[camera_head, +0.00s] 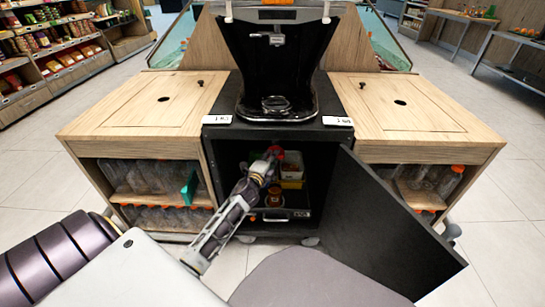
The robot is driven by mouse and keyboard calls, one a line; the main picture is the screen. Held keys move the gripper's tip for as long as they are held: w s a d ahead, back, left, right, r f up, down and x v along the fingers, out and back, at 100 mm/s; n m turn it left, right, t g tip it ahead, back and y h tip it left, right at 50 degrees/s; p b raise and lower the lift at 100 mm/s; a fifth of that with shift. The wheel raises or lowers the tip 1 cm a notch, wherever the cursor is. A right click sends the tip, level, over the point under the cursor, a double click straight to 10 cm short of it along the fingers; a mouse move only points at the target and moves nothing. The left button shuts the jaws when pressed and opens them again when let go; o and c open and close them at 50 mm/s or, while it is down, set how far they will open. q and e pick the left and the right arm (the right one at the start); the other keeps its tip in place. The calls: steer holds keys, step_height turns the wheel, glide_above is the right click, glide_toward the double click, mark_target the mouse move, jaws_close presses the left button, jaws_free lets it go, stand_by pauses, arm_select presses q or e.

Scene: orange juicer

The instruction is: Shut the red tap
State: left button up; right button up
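A small red part (277,153), which looks like the red tap, shows inside the open black cabinet under the juicer. My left gripper (271,158) has come in from the lower left and is at the red part, overlapping it in the picture. Whether its fingers touch or grip the red part is too small to tell. The gripper hides some of the red part, so I cannot tell how the tap is turned. My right gripper is not in view.
The black juicer (277,60) stands on the cabinet. The cabinet door (385,235) is swung open to the right. Inside are a pale container (292,172) and an orange-topped jar (274,197). Wooden counters (150,105) with bottles below flank the cabinet.

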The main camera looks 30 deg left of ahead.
arm_select(q)
steer(key=shift+o, duration=1.1)
steer(key=shift+d, duration=0.1)
steer(key=shift+s, duration=0.15)
steer(key=s+d, duration=0.1)
steer(key=s, duration=1)
steer(key=shift+s+d, duration=0.25)
steer(key=shift+d, duration=0.15)
steer(key=shift+f, duration=0.1)
